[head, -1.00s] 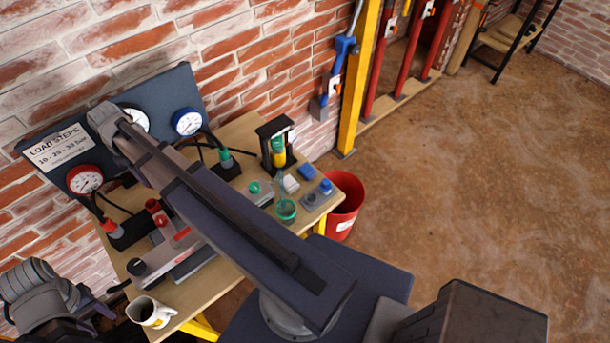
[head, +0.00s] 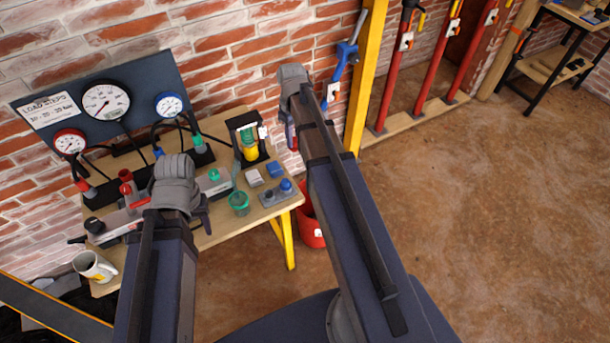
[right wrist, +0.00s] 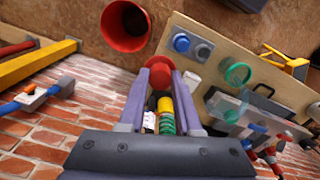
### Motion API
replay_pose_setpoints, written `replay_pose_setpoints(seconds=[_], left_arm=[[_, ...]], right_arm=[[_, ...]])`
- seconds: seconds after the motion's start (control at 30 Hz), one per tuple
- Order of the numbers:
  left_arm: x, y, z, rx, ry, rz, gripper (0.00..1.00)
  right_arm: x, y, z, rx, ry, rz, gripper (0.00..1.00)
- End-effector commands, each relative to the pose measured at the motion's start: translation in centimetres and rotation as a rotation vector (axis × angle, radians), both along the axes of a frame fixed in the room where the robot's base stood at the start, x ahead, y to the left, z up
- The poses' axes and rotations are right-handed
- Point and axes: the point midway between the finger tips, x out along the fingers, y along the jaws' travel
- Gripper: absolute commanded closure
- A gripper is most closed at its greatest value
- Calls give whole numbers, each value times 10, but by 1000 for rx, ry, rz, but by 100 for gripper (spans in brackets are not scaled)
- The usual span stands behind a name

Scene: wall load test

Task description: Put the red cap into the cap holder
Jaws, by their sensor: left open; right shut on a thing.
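My left gripper (head: 200,210) is open and empty over the table's middle front.
A red bucket (head: 312,232) stands beyond the table's right end. A mug (head: 94,266) is front left.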

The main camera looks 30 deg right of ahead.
Motion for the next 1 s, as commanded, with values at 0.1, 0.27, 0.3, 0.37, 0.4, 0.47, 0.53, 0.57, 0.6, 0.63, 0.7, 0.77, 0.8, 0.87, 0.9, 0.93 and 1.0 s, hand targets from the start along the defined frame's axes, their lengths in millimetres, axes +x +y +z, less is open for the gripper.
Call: replay_pose_setpoints(seconds=[0.1,0.27,0.3,0.37,0.4,0.47,0.53,0.57,0.6,0.63,0.7,0.77,0.8,0.87,0.9,0.93,1.0], left_arm=[[0,0,-21,0,0,1,50],[0,0,-57,0,0,1,50],[0,0,-64,0,0,1,50],[0,0,-74,0,0,1,50],[0,0,-79,0,0,1,50],[0,0,-85,0,0,1,50],[0,0,-88,0,0,2,50],[0,0,-89,0,0,2,50],[0,0,-89,0,0,2,50],[0,0,-89,0,0,2,50],[0,0,-89,0,0,1,50],[0,0,-88,0,0,1,50],[0,0,-89,0,0,1,50],[0,0,-91,0,0,1,50],[0,0,-92,0,0,1,50],[0,0,-94,0,0,1,50],[0,0,-98,0,0,1,50]], right_arm=[[-2,20,-21,0,0,69,100],[-10,67,-57,0,-1,246,100],[-12,77,-64,0,-1,289,100],[-15,91,-74,-1,-1,347,100],[-17,99,-79,-1,-1,380,100],[-19,109,-84,-1,-1,423,100],[-21,117,-88,-1,-1,456,100],[-21,119,-89,-1,-1,466,100],[-22,121,-89,-1,-1,475,100],[-22,122,-89,-1,-1,480,100],[-22,123,-88,-1,-1,483,100],[-22,123,-88,-1,-1,483,100],[-22,122,-89,-1,-1,482,100],[-21,122,-90,-1,-1,482,100],[-22,122,-92,-1,-1,481,100],[-22,122,-93,-1,-1,481,100],[-21,122,-97,-1,-1,481,100]])
